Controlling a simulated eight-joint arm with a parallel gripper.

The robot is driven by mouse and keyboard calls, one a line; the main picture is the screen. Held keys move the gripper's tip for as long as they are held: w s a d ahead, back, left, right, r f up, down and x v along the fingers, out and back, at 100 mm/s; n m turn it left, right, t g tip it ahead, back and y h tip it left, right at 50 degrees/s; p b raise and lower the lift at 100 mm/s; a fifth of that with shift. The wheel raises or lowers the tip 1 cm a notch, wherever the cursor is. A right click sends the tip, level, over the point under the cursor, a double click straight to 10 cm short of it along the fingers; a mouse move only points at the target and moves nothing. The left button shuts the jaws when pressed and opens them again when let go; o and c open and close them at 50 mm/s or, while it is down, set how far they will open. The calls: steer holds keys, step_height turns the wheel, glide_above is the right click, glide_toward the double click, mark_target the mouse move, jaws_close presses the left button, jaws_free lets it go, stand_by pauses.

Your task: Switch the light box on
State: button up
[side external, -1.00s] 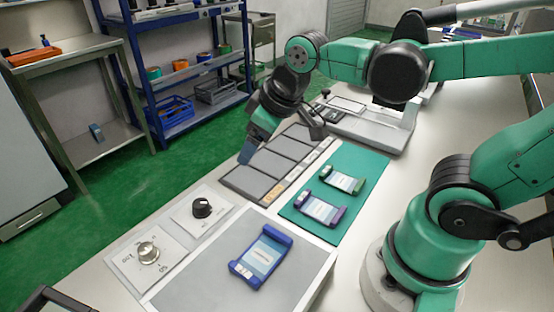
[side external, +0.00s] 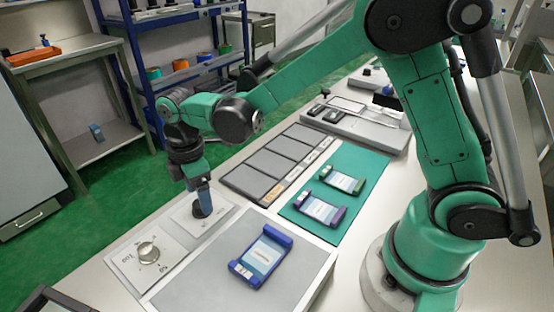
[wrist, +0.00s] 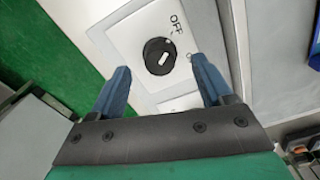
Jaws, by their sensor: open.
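The black rotary switch (side external: 202,211) sits on a white plate beside the light box (side external: 205,268), a flat panel whose grey top appears unlit. In the wrist view the knob (wrist: 159,56) has a short white mark, with OFF printed above it and ON to its right. The mark slants up and right; I cannot tell which label it points to. My gripper (wrist: 160,66) is open and points down, its blue fingers on either side of the knob. In the side view my gripper (side external: 202,203) partly hides the knob; contact cannot be told.
A silver dial (side external: 149,252) on a numbered plate stands left of the switch. A blue frame with a card (side external: 261,256) lies on the light box. Two more frames lie on a green mat (side external: 298,215). A grey compartment tray (side external: 242,183) is behind the switch.

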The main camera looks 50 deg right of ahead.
steer(key=shift+f, duration=1.05)
jaws_close()
steer(key=shift+m, duration=0.3)
steer(key=m, duration=0.9)
steer(key=shift+m, duration=2.2)
